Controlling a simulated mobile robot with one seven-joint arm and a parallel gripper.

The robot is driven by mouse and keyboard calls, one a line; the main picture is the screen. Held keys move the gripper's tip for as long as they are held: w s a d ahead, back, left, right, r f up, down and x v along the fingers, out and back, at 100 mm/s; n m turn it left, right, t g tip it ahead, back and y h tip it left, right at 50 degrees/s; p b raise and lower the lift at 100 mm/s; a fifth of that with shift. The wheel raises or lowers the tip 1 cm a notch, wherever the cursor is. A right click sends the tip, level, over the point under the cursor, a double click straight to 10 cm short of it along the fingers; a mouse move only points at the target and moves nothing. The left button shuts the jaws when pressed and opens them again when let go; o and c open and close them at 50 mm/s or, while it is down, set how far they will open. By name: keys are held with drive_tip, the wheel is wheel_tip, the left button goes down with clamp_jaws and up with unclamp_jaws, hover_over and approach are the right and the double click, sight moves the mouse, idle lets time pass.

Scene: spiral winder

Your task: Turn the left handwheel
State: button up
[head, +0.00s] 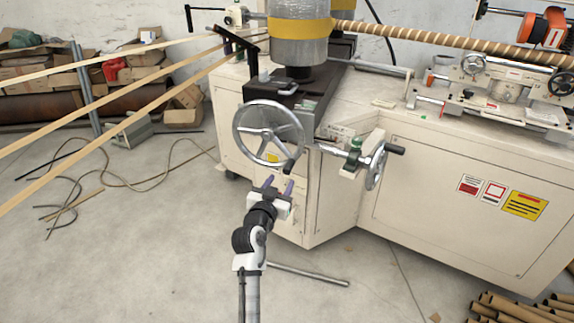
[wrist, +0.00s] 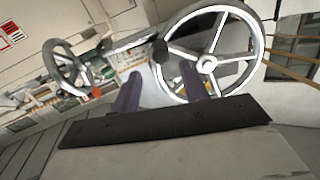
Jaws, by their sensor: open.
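The left handwheel (head: 268,133) is a large silver spoked wheel with a dark handle (head: 289,167) at its lower right, on the front of the cream machine. It also shows in the wrist view (wrist: 207,63), upper right, with the dark knob (wrist: 163,52) at its left rim. A smaller right handwheel (head: 376,166) with a black handle stands to its right; in the wrist view it is at the left (wrist: 66,63). My gripper (head: 279,186) is open and empty, just below the left handwheel's handle. Its purple fingers (wrist: 160,92) point toward the wheel. I cannot tell whether they touch it.
The cream machine cabinet (head: 460,190) fills the right side. Paper strips (head: 110,93) run across the upper left. Cables (head: 80,195) and a metal bar (head: 308,274) lie on the floor. Cardboard tubes (head: 510,308) are at the lower right. The floor at left is mostly free.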

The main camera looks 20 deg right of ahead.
sight(286, 172)
drive_tip(key=p+x, duration=0.1)
drive_tip(key=x, duration=0.7)
drive_tip(key=shift+w+d, duration=0.15)
drive_tip(key=shift+w, duration=0.1)
drive_tip(key=shift+c, duration=0.4)
clamp_jaws()
